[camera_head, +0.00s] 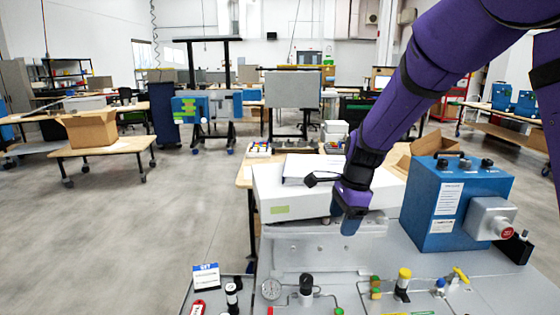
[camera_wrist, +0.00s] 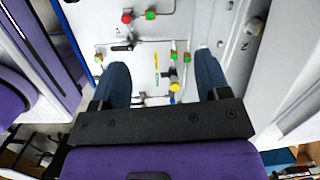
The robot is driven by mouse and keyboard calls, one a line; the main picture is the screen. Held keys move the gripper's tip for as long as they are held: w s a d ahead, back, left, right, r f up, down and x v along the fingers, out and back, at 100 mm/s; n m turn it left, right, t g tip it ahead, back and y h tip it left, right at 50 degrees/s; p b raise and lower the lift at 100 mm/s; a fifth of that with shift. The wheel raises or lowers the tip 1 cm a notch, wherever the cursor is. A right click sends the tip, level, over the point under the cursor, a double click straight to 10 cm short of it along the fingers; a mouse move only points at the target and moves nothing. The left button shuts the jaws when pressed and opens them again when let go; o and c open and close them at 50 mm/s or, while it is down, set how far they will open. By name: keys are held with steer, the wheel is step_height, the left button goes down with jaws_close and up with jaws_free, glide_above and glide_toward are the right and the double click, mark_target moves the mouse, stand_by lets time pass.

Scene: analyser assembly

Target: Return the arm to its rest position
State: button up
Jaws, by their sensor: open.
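My purple arm (camera_head: 395,95) reaches in from the upper right in the head view and bends down over the bench. My gripper (camera_head: 335,205) hangs in front of the white box, above the grey panel (camera_head: 325,262). In the wrist view my gripper (camera_wrist: 160,85) shows two dark blue fingers held wide apart with nothing between them. Beyond the fingers lies the panel with its thin pipes and red, green and yellow fittings (camera_wrist: 175,87). The gripper looks apart from the panel.
A blue control box (camera_head: 455,205) with a red button stands right of my gripper. A white box (camera_head: 285,195) lies behind it. Open floor lies left.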

steer(key=s+d+r+n+t, duration=0.2)
steer(key=s+d+r+n, duration=0.65)
steer(key=s+r, duration=0.4)
steer(key=s+d+r+n+t+h, duration=0.1)
steer(key=s+d+r+n, duration=0.1)
steer(key=s, duration=0.6)
steer(key=s+d+r+n+t+h, duration=0.1)
steer(key=s+d+n, duration=0.3)
steer(key=s, duration=0.4)
steer(key=shift+d+r+n+t, duration=0.35)
steer(key=shift+r+n+t, duration=0.05)
steer(key=shift+r+n, duration=0.4)
